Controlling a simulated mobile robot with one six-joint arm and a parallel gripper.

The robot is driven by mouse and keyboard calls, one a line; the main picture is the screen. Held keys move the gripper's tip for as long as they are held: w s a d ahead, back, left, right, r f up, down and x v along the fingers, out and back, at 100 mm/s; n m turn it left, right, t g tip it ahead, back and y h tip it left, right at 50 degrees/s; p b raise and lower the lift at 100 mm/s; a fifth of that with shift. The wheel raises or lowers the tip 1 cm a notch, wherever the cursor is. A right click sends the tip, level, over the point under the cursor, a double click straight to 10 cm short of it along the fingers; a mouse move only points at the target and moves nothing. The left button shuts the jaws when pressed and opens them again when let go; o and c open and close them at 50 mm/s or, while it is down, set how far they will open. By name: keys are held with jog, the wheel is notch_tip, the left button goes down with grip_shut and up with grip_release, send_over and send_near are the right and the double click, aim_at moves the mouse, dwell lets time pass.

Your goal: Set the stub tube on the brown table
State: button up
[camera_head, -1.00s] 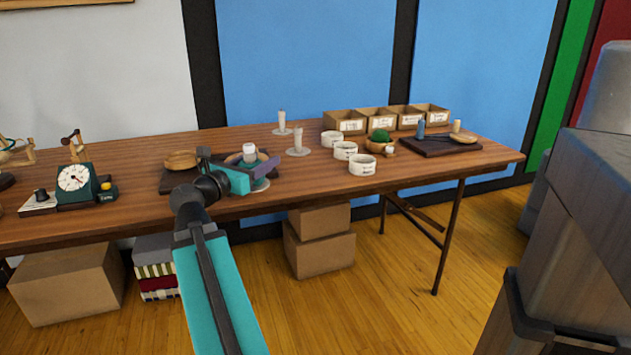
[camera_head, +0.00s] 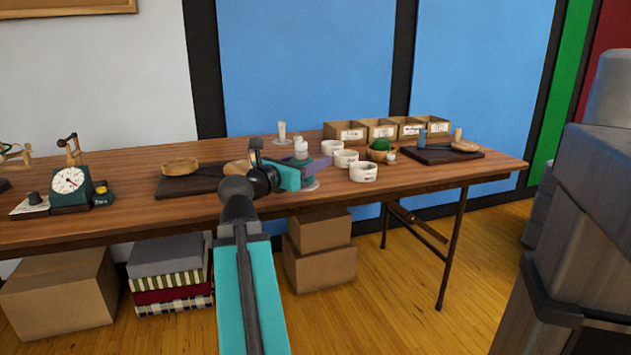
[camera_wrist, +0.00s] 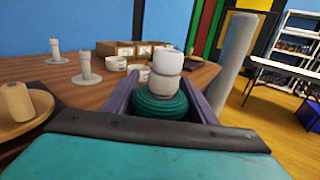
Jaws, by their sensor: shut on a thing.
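My gripper (camera_head: 308,170) is over the brown table (camera_head: 130,212), near its front edge. I take the pale cylinder to be the stub tube. It is upright. Its lower end is hidden, so I cannot tell whether it and the green body are one piece.
Two pale posts on discs (camera_wrist: 55,52) (camera_wrist: 86,70) stand behind. White rings (camera_head: 363,172), a green ball in a bowl (camera_head: 380,146), open boxes (camera_head: 383,130) and a dark board (camera_head: 440,154) are to the right. A scale (camera_head: 70,185) is left. Bare tabletop lies front right.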

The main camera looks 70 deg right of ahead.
jog(key=shift+d+r+p, duration=0.15)
jog(key=shift+p, duration=0.55)
jog(key=p, duration=0.3)
jog(key=shift+w+d, duration=0.15)
jog(key=shift+d, duration=0.25)
jog(key=d+p, duration=0.1)
jog(key=p, duration=0.4)
jog(key=d+p, duration=0.1)
jog(key=p, duration=0.5)
jog(key=shift+w, duration=0.2)
jog(key=p, duration=0.3)
jog(key=shift+d, duration=0.4)
jog(key=shift+w+d+f+p, duration=0.2)
jog(key=shift+w+d+f, duration=0.1)
jog(key=shift+d, duration=1.7)
jog(key=shift+w+d+f+p, duration=0.2)
jog(key=shift+w+d+f, duration=0.1)
jog(key=shift+d, duration=1.7)
jog(key=shift+w+d+f+p, duration=0.2)
jog(key=shift+d+f, duration=0.1)
jog(key=shift+d, duration=1.7)
jog(key=shift+f, duration=0.1)
jog(key=shift+f+b, duration=0.5)
jog(key=shift+f, duration=1.2)
